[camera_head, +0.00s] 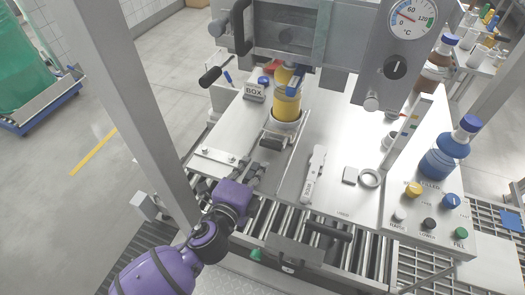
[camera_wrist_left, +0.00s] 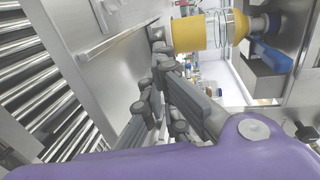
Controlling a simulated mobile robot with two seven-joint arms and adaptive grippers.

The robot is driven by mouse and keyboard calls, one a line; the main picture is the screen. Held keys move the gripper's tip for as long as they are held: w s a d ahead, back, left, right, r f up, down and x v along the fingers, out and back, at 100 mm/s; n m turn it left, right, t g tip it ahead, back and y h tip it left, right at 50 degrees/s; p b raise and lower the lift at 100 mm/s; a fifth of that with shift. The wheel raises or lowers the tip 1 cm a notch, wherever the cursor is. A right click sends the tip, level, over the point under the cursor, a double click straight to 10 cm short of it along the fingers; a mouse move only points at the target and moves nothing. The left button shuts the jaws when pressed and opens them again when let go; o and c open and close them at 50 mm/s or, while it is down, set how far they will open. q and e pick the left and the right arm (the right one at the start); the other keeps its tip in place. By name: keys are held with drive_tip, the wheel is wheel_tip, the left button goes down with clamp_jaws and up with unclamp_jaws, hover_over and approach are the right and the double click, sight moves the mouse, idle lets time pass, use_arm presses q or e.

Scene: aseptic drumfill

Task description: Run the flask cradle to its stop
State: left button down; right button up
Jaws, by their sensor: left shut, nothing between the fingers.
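The flask (camera_head: 287,103) with yellow contents stands upright in its cradle (camera_head: 285,124) at the back of the steel table, under the machine head. A dark bar handle (camera_head: 271,143) sits at the front of the cradle. A slot track runs along the table from the cradle toward the front. My left gripper (camera_head: 260,169) is shut and empty, low over the table in front of the handle. In the left wrist view its fingertips (camera_wrist_left: 162,58) point toward the handle and the yellow flask (camera_wrist_left: 202,31). I cannot tell whether they touch the handle. My right gripper is not in view.
A white tool (camera_head: 315,174), a ring (camera_head: 370,178) and a blue-capped bottle (camera_head: 449,152) are to the right. A button panel (camera_head: 428,218) is front right. Rollers (camera_head: 300,232) run along the front. A post (camera_head: 128,95) stands at left.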

sight(266, 145)
use_arm(q)
drive_tip(key=x, duration=0.6)
drive_tip(key=shift+w+d, duration=0.15)
drive_tip(key=shift+w, duration=0.2)
drive_tip(key=shift+w+f, duration=0.15)
drive_tip(key=shift+w, duration=0.1)
drive_tip(key=shift+w+d, duration=0.2)
drive_tip(key=shift+w, duration=0.35)
